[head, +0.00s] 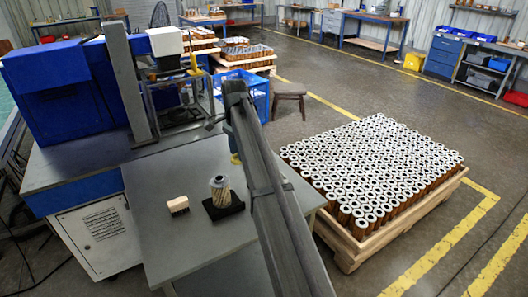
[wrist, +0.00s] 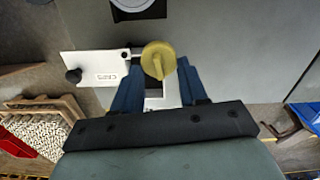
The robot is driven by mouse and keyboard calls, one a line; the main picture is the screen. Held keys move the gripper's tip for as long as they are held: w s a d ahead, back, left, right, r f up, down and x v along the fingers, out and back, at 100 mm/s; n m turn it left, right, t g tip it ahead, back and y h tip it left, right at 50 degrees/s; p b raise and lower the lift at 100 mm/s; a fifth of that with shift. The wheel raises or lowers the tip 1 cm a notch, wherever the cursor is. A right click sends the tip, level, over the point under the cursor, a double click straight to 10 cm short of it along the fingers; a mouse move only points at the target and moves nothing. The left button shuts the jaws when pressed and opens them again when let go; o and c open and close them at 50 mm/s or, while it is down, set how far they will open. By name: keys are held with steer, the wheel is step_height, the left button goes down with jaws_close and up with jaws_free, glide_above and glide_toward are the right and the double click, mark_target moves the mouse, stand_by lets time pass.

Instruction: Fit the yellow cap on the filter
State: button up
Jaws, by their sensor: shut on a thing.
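The filter (head: 219,190) stands upright on a black base (head: 228,209) on the grey table. Its pale round top (wrist: 136,4) shows partly at the upper edge of the wrist view. The yellow cap (wrist: 157,54) is between the two blue fingers of my gripper (wrist: 159,68), which are shut on it. Its round disc and a raised rib face the wrist camera. A white holder marked CAPS (wrist: 103,67) lies under and beside the cap. I cannot tell whether the cap touches it.
A small pale block with dark bristles (head: 178,204) sits left of the filter. The grey table (head: 165,245) is bare in front. A wooden crate of filters (head: 345,247) stands right of it. A blue machine (head: 60,95) and blue crate (head: 250,92) are behind.

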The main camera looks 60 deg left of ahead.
glide_toward(221, 177)
steer(key=shift+w+a+f+n, duration=0.15)
steer(key=shift+a+f, duration=0.25)
steer(key=shift+a, duration=0.1)
steer(key=shift+w+a+f+n, duration=0.15)
steer(key=shift+a+f, duration=0.2)
steer(key=shift+a, duration=0.15)
steer(key=shift+s+d+r, duration=0.2)
steer(key=shift+s+d, duration=0.1)
steer(key=shift+d, duration=0.35)
steer(key=shift+d+m, duration=0.3)
steer(key=shift+m, duration=0.2)
steer(key=shift+d+f+m, duration=0.1)
steer(key=shift+m, duration=0.5)
steer(key=shift+f, duration=1.8)
steer(key=shift+f, duration=0.6)
steer(key=o, duration=0.9)
